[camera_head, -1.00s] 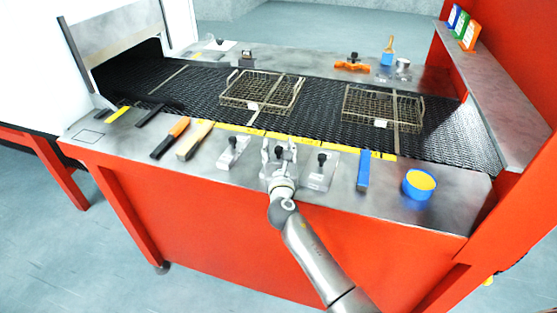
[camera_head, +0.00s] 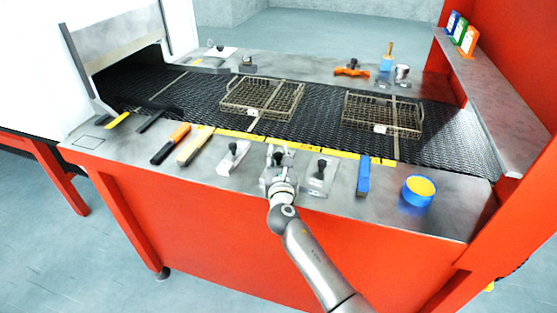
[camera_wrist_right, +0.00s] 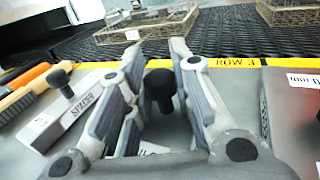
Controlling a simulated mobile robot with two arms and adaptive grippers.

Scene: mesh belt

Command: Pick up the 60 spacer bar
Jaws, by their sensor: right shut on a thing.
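Three pale metal spacer bars with black knobs lie side by side on the near ledge. The left spacer bar (camera_head: 233,159) is clear of my gripper, and its lettering reads SPACER in the wrist view (camera_wrist_right: 50,125). The right spacer bar (camera_head: 318,181) also stands apart. My right gripper (camera_head: 279,163) is at the middle spacer bar. In the wrist view its fingers stand on either side of that bar's black knob (camera_wrist_right: 160,84), shut on it. Most of the middle bar is hidden by the gripper, and its size marking cannot be read. My left gripper is out of view.
Two wire baskets (camera_head: 262,82) (camera_head: 345,118) sit on the black mesh belt (camera_head: 320,110) behind. On the near ledge are an orange-handled tool (camera_head: 171,144), a wooden brush (camera_head: 195,145), a blue bar (camera_head: 363,176) and a blue round tub (camera_head: 418,190).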

